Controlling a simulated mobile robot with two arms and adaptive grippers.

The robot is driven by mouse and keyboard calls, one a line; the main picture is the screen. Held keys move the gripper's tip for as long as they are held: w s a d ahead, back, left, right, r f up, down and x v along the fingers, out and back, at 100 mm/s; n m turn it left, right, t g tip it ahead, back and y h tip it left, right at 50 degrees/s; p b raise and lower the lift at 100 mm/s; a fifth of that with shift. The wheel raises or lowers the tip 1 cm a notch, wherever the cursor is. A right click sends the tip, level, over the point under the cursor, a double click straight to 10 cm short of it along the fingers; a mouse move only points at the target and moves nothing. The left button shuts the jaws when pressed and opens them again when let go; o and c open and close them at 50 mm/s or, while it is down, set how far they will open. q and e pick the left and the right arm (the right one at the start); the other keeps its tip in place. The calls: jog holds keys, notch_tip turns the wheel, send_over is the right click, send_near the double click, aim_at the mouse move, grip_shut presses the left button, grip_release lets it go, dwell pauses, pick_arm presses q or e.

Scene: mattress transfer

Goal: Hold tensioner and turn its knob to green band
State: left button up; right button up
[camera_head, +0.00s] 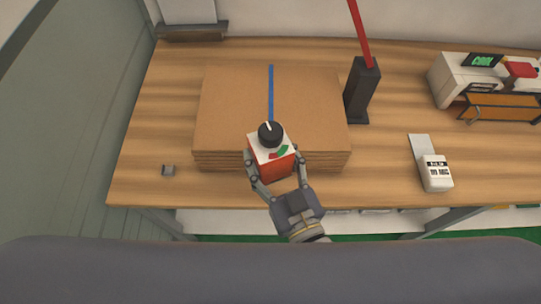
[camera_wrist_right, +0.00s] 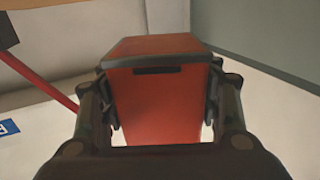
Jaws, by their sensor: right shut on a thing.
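The tensioner (camera_head: 272,162) is a red box with a white top, at the front edge of a cardboard stack. A black knob (camera_head: 270,133) sits on it, its white pointer toward the back. A green band (camera_head: 281,151) and a red mark show on the white top in front of the knob. My right gripper (camera_head: 276,174) is shut on the tensioner, a finger on each side. In the right wrist view, the red body (camera_wrist_right: 158,100) fills the space between the fingers. A blue strap (camera_head: 271,92) runs back from the tensioner. My left gripper is not in view.
The cardboard stack (camera_head: 225,120) lies on a wooden table (camera_head: 150,125). A black post (camera_head: 361,92) with a red bar stands right of it. A white device (camera_head: 436,173) and a printer-like machine (camera_head: 460,78) are further right.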

jog(key=shift+w+r+p, duration=0.15)
jog(key=shift+w+p, duration=0.4)
jog(key=shift+w, duration=1.35)
jog(key=shift+w+r+p, duration=0.1)
jog(key=shift+w+p, duration=0.4)
jog(key=shift+w, duration=1.35)
jog(key=shift+w+f+p, duration=0.1)
jog(key=shift+w+p, duration=0.2)
jog(key=shift+w, duration=3.7)
jog(key=shift+f, duration=0.15)
jog(key=shift+f+b, duration=0.35)
jog(key=shift+b, duration=0.05)
jog(key=shift+f, duration=0.35)
jog(key=shift+f+b, duration=0.35)
jog(key=shift+b, duration=0.1)
jog(key=shift+f+b, duration=0.85)
jog(key=shift+f, duration=0.35)
